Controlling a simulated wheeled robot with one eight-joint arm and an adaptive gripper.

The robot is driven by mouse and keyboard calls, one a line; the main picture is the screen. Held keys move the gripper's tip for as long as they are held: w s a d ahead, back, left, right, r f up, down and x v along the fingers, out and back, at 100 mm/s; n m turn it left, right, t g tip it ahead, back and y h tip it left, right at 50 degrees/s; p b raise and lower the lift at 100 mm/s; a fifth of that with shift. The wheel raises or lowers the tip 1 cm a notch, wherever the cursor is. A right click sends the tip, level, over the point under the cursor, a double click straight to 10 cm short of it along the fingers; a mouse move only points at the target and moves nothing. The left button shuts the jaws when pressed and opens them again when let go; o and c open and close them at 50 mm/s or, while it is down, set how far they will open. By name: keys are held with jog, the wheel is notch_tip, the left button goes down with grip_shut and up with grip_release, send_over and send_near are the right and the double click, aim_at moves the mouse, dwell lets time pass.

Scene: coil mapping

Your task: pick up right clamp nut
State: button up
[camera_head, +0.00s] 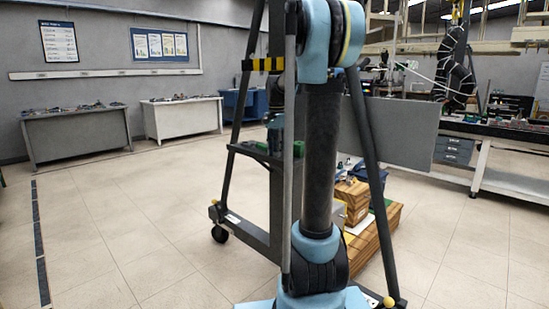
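I cannot make out the right clamp nut in this view; it is either out of frame, hidden or too small to tell. My arm stands upright in the middle of the view, with light blue joints and a dark link, and its upper end runs out of the top of the picture. My gripper is not visible. Small metal parts (347,168) sit on a wooden block (353,194) just right of my arm, too small to identify.
A dark wheeled frame (247,212) stands close behind my arm, with a wooden pallet (386,229) to its right. Workbenches stand at the left (76,136), mid-left (181,117) and right (487,160). The tiled floor (110,225) at left is clear.

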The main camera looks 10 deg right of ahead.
jog(key=c, duration=0.7)
jog(key=shift+o, duration=0.2)
jog(key=shift+r, duration=0.15)
